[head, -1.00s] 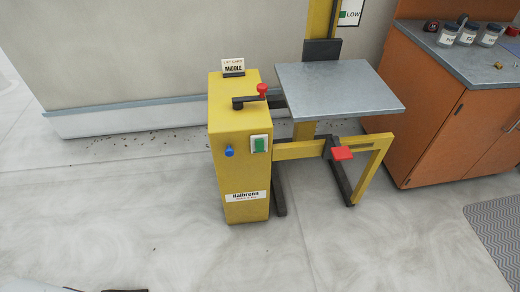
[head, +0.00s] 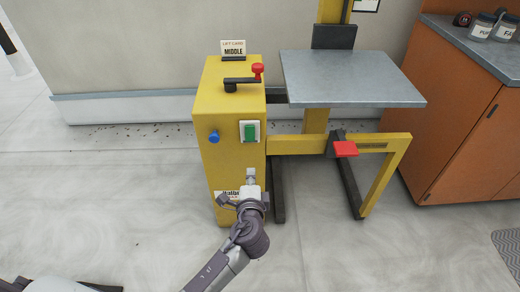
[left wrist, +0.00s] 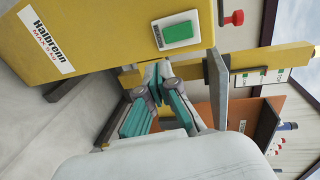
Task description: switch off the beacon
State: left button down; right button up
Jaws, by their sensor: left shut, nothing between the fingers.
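No beacon can be made out in these views. A yellow lift cabinet (head: 230,95) carries a green rocker switch (head: 250,132) in a white frame on its front face. A blue knob (head: 214,136) is to the left of the switch. My left gripper (head: 250,176) is shut and empty in front of the cabinet, below the switch in the picture, and covers part of the name label. In the left wrist view the closed fingertips (left wrist: 156,82) appear below the switch (left wrist: 178,31), apart from it. My right gripper is not in view.
A crank with a red knob (head: 257,71) and a "MIDDLE" card (head: 233,49) are on top of the cabinet. An orange counter (head: 465,110) with jars stands farther right.

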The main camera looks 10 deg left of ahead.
aim_at(251, 138)
pick_arm(q)
jog(key=shift+w+r, duration=0.1)
jog(key=shift+r, duration=0.75)
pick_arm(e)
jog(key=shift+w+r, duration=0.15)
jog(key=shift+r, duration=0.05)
